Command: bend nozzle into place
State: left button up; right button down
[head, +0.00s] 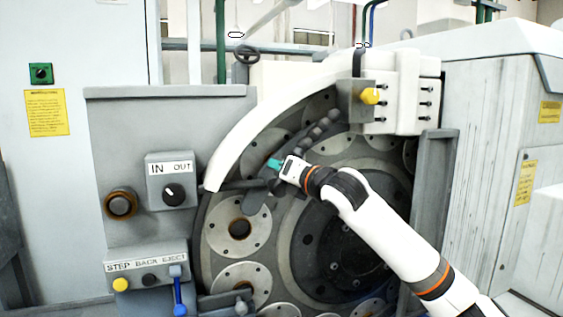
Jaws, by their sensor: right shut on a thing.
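The nozzle (321,130) is a dark grey segmented hose in front of the grinder's round face. It runs down and left from below the block with the yellow knob. My right gripper (274,164), with teal fingertips, is shut on the lower part of the nozzle. My white right arm reaches in from the lower right. The gripper and its fingers hide part of the hose where they meet. A dark, flat end piece (257,198) shows just below the fingertips. My left gripper is not in view.
The grinder's disc carries several round metal plates (239,229). A white curved guard (262,118) arches over its upper left. An IN/OUT switch box (172,182) and a STEP BACK EJECT panel (147,268) with a blue lever stand at left. A grey upright (434,170) stands at right.

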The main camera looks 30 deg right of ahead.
jog(key=shift+r, duration=0.1)
dwell(0.3)
jog(key=c, duration=1.1)
grip_release()
jog(key=shift+c, duration=0.2)
jog(key=s+b, duration=0.6)
jog(key=s, duration=0.6)
jog(key=shift+a, duration=0.1)
